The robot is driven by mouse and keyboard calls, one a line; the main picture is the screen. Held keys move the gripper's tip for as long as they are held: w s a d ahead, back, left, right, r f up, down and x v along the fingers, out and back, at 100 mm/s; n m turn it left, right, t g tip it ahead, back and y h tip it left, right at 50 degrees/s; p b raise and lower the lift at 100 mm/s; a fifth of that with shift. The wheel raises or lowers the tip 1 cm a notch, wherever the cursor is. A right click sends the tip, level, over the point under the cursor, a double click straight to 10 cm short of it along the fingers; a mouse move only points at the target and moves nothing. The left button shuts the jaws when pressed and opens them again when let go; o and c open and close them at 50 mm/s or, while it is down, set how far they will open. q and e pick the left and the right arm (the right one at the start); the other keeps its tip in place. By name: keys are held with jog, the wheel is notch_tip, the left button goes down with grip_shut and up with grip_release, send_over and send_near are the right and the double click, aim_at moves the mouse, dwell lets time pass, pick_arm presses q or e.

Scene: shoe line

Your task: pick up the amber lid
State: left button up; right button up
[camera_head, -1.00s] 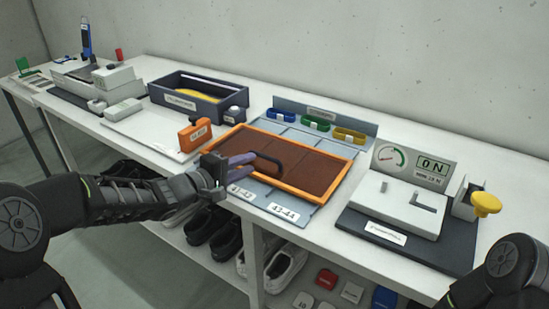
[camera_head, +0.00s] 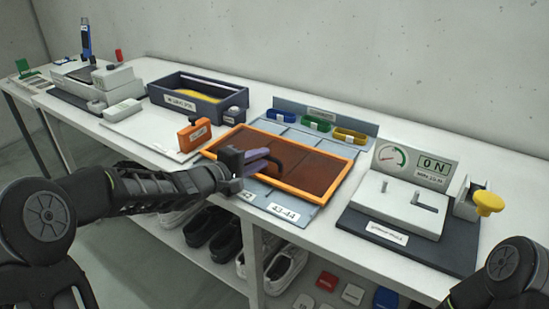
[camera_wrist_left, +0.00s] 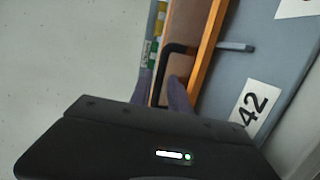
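The amber lid (camera_head: 325,172) is a see-through panel with an orange frame, lying over the grey compartment rack (camera_head: 262,203) on the bench. The lid's orange edge (camera_wrist_left: 207,45) runs beside the right finger. My right gripper is out of view.
An orange-handled block (camera_head: 194,134) stands just left of the lid. A dark bin (camera_head: 197,97) is behind it. A grey gauge station (camera_head: 400,205) with a yellow knob (camera_head: 488,203) stands to the right. Shoes lie on the shelf below.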

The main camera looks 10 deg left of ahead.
pick_arm(q)
jog(key=shift+c, duration=0.5)
grip_shut()
dwell(0.8)
